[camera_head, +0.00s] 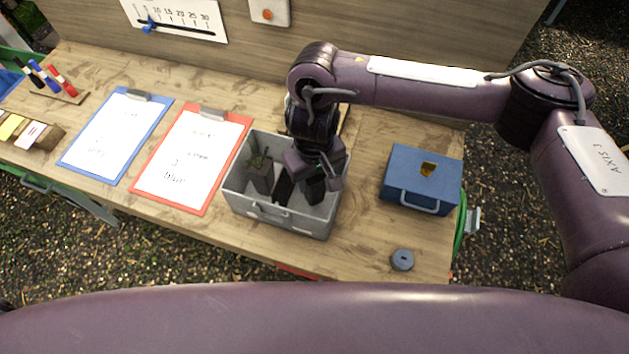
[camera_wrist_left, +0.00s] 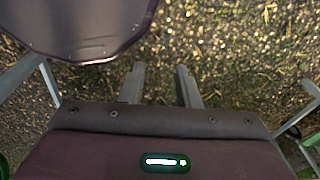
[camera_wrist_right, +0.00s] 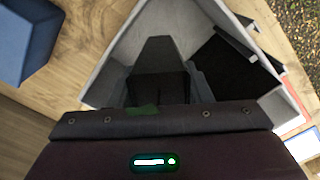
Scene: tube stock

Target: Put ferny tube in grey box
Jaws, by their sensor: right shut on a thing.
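The grey box (camera_head: 297,218) stands open on the workbench, with grey blocks and a dark area inside. My right gripper (camera_head: 322,193) points down inside its right part, shut on a mostly hidden thing. A small green bit, which looks like the ferny tube (camera_wrist_right: 142,110), shows at the gripper's base in the right wrist view, between the fingers. The tube's lower end is hidden, so I cannot tell whether it touches the box floor. My left gripper (camera_wrist_left: 160,88) is open and empty above gravelly ground, away from the bench.
A blue box (camera_head: 422,180) stands right of the grey box, and a small round grey piece (camera_head: 402,260) lies near the front edge. Red (camera_head: 195,160) and blue (camera_head: 115,137) clipboards lie to the left. A pen stand (camera_head: 50,84) is at far left. Bare bench lies between the boxes.

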